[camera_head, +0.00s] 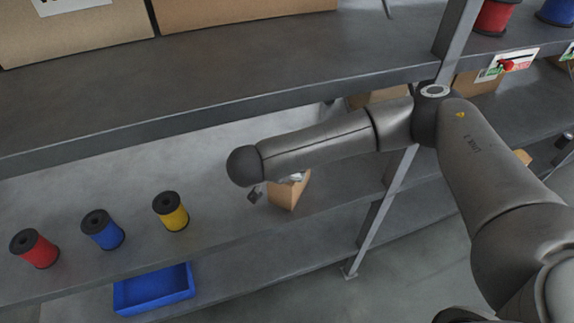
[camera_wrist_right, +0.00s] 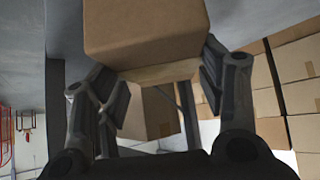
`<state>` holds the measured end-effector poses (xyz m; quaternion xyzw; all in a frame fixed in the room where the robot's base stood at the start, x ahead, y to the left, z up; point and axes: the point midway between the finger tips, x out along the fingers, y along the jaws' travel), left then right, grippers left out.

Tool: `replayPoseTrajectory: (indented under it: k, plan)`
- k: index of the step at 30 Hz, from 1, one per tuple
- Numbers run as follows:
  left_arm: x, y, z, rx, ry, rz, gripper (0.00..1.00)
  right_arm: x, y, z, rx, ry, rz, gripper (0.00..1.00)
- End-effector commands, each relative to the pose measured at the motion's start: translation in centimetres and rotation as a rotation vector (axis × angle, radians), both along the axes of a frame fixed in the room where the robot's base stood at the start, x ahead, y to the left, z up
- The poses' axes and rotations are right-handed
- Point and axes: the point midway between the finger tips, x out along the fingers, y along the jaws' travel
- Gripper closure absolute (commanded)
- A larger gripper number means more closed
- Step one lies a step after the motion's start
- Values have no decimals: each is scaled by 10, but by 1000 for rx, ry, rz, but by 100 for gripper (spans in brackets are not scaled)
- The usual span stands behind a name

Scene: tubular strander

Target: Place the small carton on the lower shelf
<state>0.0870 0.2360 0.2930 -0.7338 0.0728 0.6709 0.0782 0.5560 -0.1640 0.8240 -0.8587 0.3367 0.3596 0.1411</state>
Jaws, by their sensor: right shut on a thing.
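The small brown carton (camera_head: 290,192) is partly hidden behind my right wrist in the head view. It is over the front part of the shelf with spools (camera_head: 130,250), below the upper shelf (camera_head: 250,80). I cannot tell whether it touches that shelf. My right gripper (camera_wrist_right: 158,85) is shut on the small carton (camera_wrist_right: 145,35), which sits between its fingers at the top of the right wrist view. In the head view the gripper is mostly hidden by the wrist. My left gripper is not in view.
Red (camera_head: 34,249), blue (camera_head: 102,230) and yellow (camera_head: 171,212) spools stand to the left on the same shelf as the carton's position. A blue tray (camera_head: 153,290) sits lower down. A metal post (camera_head: 385,205) is right of the carton. Large cartons (camera_head: 75,30) fill the upper shelf.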

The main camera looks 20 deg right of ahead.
Motion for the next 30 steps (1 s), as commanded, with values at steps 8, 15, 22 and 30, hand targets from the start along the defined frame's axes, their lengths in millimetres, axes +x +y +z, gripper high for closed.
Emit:
replayPoseTrajectory:
  k: [8,15,22,30]
  plan:
    - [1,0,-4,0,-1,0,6,1,0,-3,0,-3,-1,75]
    - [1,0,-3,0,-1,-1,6,0,0,-2,1,1,0,15]
    - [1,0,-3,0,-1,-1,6,0,0,-2,1,1,0,15]
    - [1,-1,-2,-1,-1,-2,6,-9,10,13,3,0,4,15]
